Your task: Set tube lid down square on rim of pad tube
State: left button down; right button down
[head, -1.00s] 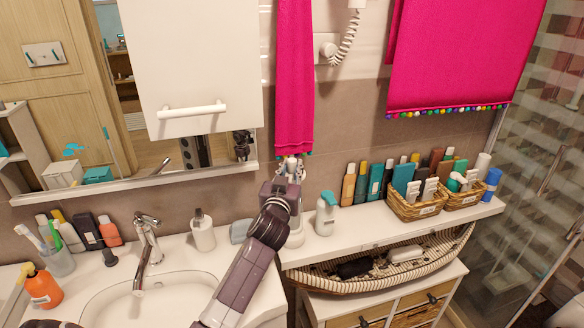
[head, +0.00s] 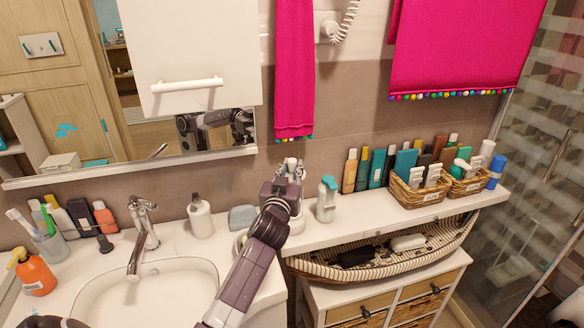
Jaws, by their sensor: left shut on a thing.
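My right gripper is out of view.
A white bottle with a teal top (head: 326,203) stands close on the right. The sink (head: 148,292) is front left. Wicker baskets (head: 420,200) and several bottles fill the right shelf.

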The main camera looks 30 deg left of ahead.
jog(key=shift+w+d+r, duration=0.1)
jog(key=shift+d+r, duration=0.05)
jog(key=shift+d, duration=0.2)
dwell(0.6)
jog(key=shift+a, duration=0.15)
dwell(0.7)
